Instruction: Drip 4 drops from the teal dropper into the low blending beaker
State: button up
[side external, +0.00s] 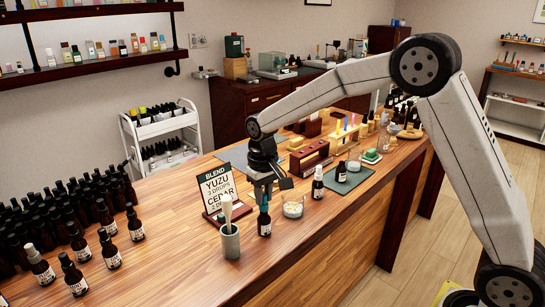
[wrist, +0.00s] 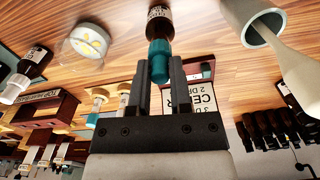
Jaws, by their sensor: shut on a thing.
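My gripper (side external: 264,196) points down, shut on the teal dropper (wrist: 159,58) at its teal top, which also shows in the side view (side external: 264,208). The dropper sits on a small brown bottle with a white label (side external: 264,226), upright on the wooden counter; this bottle also shows in the wrist view (wrist: 160,22). The dropper's glass tip is hidden. The low blending beaker (side external: 293,208) is a shallow clear glass just right of the bottle, with pale yellowish pieces or liquid in it. In the wrist view it (wrist: 88,42) lies left of the fingers.
A grey cup with a pale pestle-like tool (side external: 230,243) stands close left of the bottle. A blend sign (side external: 216,190) stands behind. A brown spray bottle (side external: 318,184) and a wooden rack (side external: 312,160) are to the right. Several dark bottles crowd the left counter end.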

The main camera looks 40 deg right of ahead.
jog(key=shift+r, duration=0.15)
jog(key=shift+r, duration=3.95)
jog(key=d, duration=1.1)
jog(key=shift+w+d+r, duration=0.15)
jog(key=shift+d+r, duration=0.05)
jog(key=shift+d, duration=0.1)
jog(key=shift+f, duration=1.85)
